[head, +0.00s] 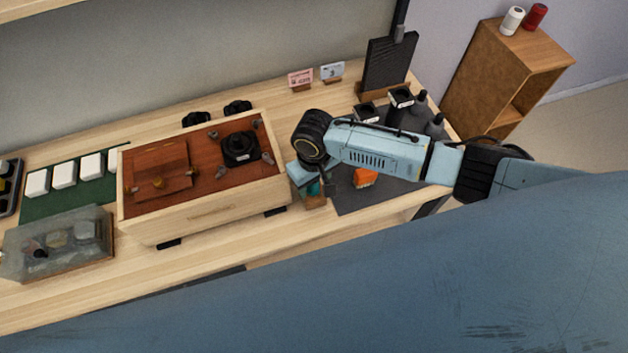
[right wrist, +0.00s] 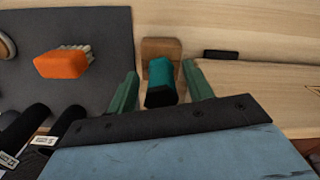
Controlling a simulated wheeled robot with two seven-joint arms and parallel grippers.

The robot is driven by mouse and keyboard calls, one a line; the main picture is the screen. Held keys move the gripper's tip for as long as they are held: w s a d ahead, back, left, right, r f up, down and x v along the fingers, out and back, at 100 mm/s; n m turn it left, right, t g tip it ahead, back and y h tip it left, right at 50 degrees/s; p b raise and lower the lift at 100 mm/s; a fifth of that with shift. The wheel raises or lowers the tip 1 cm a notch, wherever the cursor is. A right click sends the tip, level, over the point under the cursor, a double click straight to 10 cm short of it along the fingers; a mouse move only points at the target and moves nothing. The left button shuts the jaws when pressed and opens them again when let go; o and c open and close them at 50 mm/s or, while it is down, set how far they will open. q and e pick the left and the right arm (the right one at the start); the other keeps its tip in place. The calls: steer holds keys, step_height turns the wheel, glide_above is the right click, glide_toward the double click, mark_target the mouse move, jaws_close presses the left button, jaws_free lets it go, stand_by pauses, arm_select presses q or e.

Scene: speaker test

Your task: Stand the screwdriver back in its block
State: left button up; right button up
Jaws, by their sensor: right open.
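The screwdriver (right wrist: 162,78) shows in the right wrist view as a teal handle with a black end, pointing toward the camera. Its wooden block (right wrist: 160,46) is right behind the handle; the shaft is hidden, so I cannot tell how deep it sits in the block. In the head view the block (head: 316,203) is at the table's front edge, partly covered by my gripper. My right gripper (right wrist: 160,72) is open, with one green finger on each side of the handle and a gap on both sides. My left gripper is not in view.
An orange-backed brush (head: 365,177) lies on the dark grey mat (head: 350,201) beside the block. A wooden speaker box (head: 200,212) stands close on the left. Black-handled items (right wrist: 66,120) stand near the gripper.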

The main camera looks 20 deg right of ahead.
step_height(320, 180, up, 13)
steer(key=p, duration=0.1)
steer(key=shift+r, duration=0.2)
